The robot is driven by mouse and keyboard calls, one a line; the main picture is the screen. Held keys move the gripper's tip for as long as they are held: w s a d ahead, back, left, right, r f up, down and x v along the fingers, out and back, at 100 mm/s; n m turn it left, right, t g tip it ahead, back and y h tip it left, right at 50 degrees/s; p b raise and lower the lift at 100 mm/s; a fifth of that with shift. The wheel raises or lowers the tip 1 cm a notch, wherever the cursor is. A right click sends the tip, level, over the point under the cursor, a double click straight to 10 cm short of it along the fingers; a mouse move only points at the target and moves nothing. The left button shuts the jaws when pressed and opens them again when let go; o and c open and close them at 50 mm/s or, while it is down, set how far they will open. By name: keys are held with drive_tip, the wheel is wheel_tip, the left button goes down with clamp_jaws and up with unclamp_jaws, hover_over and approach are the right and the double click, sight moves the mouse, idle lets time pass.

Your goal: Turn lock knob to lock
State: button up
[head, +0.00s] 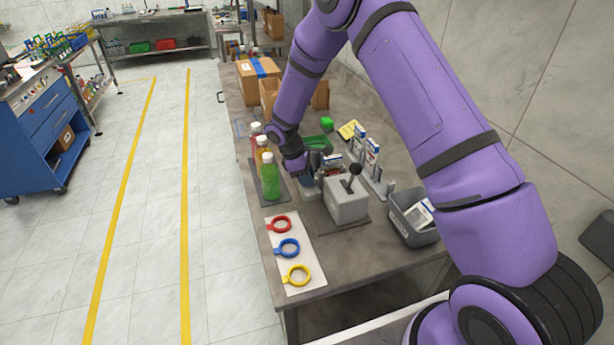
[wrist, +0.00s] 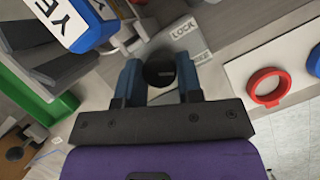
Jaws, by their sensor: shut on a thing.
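The black round lock knob (wrist: 160,70) sits between the two blue fingers of my gripper (wrist: 160,84) in the wrist view. My gripper is shut on it, with a finger on either side. A grey label plate (wrist: 182,42) beside the knob reads "LOCK"; a second word below it is partly hidden by a finger. In the head view my gripper (head: 306,176) reaches down over the workbench, left of the grey box with a black ball-topped lever. The knob itself is hidden there, and its pointing direction cannot be told.
The grey lever box (head: 346,203) stands close right of my gripper. Bottles, one a green bottle (head: 270,180), stand close on the left. Red, blue and yellow rings lie on a white board (head: 288,262) in front. A grey bin (head: 408,226) stands at the right.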

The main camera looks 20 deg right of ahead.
drive_tip(key=n+t, duration=0.1)
drive_tip(key=n, duration=0.2)
drive_tip(key=shift+n+t, duration=0.3)
drive_tip(key=shift+s+n+t, duration=0.15)
drive_tip(key=shift+n+t, duration=0.65)
drive_tip(key=shift+n, duration=1.5)
drive_tip(key=o, duration=0.9)
drive_tip(key=v, duration=1)
drive_tip(key=shift+r, duration=0.4)
